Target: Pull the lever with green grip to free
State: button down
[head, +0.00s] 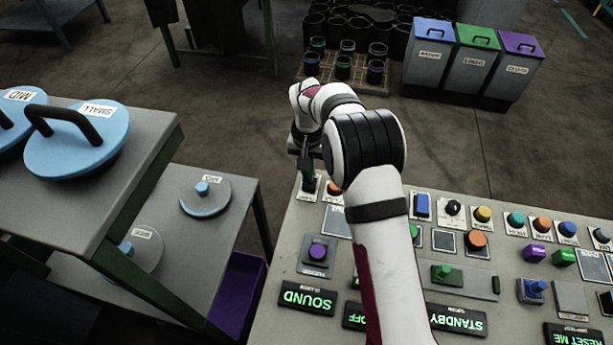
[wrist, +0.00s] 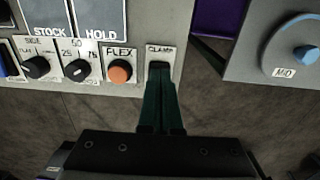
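The control panel (head: 270,270) has a station labelled CLAMP (wrist: 161,50) at its far left corner, with a dark slot or base below the label in the wrist view. Dark green narrow pieces (wrist: 160,100) run from my gripper body to this spot. I cannot clearly separate my fingers from the lever's green grip there. My gripper (head: 307,170) points down at that corner in the head view, right over the station. The pieces lie close together, and whether they are shut on the grip is not clear. A FREE label is not seen.
An orange FLEX button (wrist: 120,72) sits right beside the CLAMP station, then black knobs (wrist: 83,67). In the head view, a grey table with blue lids (head: 80,140) stands left, a purple bin (head: 237,290) below. Open floor lies beyond the panel's far edge.

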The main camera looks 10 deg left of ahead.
jog(key=shift+w, duration=0.75)
jog(key=shift+s, duration=0.15)
jog(key=shift+s, duration=0.45)
notch_tip(320, 180, up, 8)
dwell(0.9)
